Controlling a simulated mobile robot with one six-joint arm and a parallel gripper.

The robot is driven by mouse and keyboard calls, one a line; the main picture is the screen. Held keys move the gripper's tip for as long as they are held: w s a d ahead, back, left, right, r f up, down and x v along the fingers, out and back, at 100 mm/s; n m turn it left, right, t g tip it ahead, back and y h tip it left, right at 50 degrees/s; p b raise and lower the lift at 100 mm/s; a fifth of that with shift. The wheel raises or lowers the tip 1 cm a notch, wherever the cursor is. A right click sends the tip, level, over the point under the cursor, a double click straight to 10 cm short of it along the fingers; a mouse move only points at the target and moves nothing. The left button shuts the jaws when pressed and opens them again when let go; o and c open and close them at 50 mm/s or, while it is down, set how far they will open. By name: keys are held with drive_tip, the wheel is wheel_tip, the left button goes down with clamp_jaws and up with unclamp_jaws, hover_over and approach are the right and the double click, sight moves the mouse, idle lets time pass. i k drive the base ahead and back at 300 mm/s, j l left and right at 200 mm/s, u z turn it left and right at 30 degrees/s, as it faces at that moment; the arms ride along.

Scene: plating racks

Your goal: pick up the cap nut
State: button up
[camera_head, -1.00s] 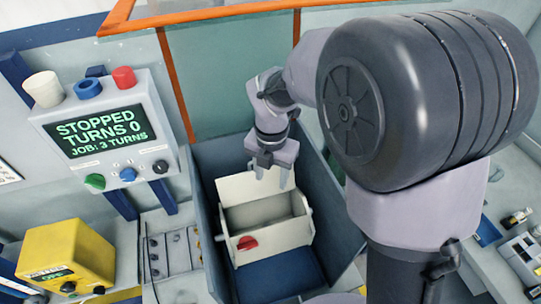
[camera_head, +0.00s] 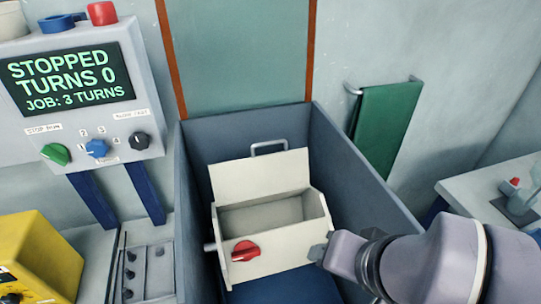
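I cannot make out a cap nut for certain. Several small dark pieces (camera_head: 130,275) sit on a grey panel at the lower left, too small to identify. The end of my arm, which looks like my gripper (camera_head: 322,253), reaches in from the right. It is beside the lower right side of an open cream box; I cannot tell whether it touches it. Its fingers are not clear enough to show whether they are open or shut, and I see nothing held.
The cream box (camera_head: 262,265), with a red knob (camera_head: 245,251), stands in a deep blue-grey bin (camera_head: 350,170). A control panel (camera_head: 90,130) reads "STOPPED TURNS 0, JOB: 3 TURNS". A yellow box (camera_head: 38,255) is lower left. A green towel (camera_head: 385,125) hangs right.

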sight(160, 252)
drive_tip(key=u, duration=1.55)
drive_tip(key=j+z, duration=0.3)
drive_tip(key=j, duration=0.2)
drive_tip(key=j+z, duration=0.3)
drive_tip(key=j, duration=0.15)
drive_tip(key=i+j+z, duration=0.2)
drive_tip(key=j, duration=0.2)
drive_tip(key=j+z, duration=0.2)
drive_tip(key=j, duration=0.2)
